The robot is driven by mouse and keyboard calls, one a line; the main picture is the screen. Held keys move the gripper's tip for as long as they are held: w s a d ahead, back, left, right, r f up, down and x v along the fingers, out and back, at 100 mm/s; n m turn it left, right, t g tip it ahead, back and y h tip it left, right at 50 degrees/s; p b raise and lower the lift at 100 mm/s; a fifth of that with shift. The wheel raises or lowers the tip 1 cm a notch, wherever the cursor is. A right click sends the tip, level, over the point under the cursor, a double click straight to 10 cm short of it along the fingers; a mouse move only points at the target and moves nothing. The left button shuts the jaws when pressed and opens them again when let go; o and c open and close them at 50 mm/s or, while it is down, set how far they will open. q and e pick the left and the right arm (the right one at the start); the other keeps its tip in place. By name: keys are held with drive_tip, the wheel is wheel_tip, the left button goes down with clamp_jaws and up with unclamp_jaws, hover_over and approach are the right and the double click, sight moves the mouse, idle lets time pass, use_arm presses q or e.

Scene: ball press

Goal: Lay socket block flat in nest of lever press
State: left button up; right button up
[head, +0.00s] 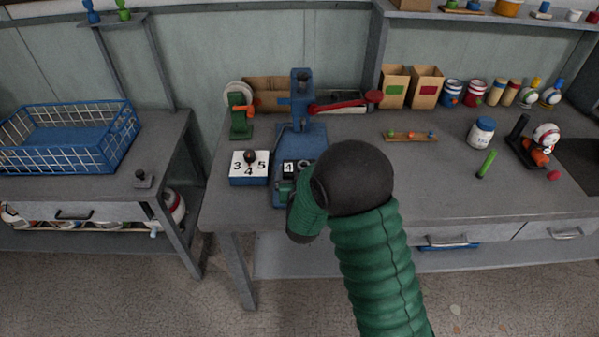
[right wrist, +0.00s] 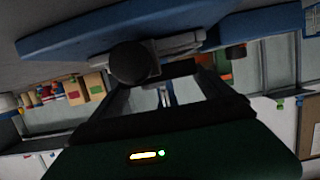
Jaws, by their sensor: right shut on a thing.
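The blue lever press (head: 302,125) stands on the bench, its red-handled lever reaching right. A small dark and white block marked 4 (head: 289,168), which looks like the socket block, is at the press's blue base, over the nest area. My right gripper (head: 285,188) is at the front of the base, mostly hidden behind my green arm and dark wrist. In the right wrist view my gripper (right wrist: 165,92) is shut on a grey block (right wrist: 185,45) close to the blue base (right wrist: 90,32). A dark round shape (right wrist: 135,62) partly covers it. Whether the block lies flat is unclear. My left gripper is out of view.
A white-topped blue block marked 3, 4, 5 (head: 249,168) with a dark ball stands left of the press. A green tool with a white reel (head: 240,108) stands behind it. A wooden rack (head: 410,136) and a jar (head: 481,132) are to the right, with bare bench between.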

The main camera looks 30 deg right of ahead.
drive_tip(key=shift+f+b, duration=0.65)
drive_tip(key=shift+f, duration=0.15)
drive_tip(key=o, duration=1.2)
drive_tip(key=shift+r, duration=0.1)
drive_tip(key=shift+c, duration=0.2)
drive_tip(key=p+v, duration=0.1)
drive_tip(key=v, duration=0.3)
drive_tip(key=p+v, duration=0.1)
drive_tip(key=v, duration=0.4)
drive_tip(key=shift+a+r, duration=0.1)
drive_tip(key=shift+r, duration=0.2)
drive_tip(key=p+v, duration=0.7)
drive_tip(key=p, duration=0.5)
drive_tip(key=shift+s+a+f+p, duration=0.15)
drive_tip(key=shift+s+a+p, duration=0.05)
drive_tip(key=shift+s+p, duration=0.2)
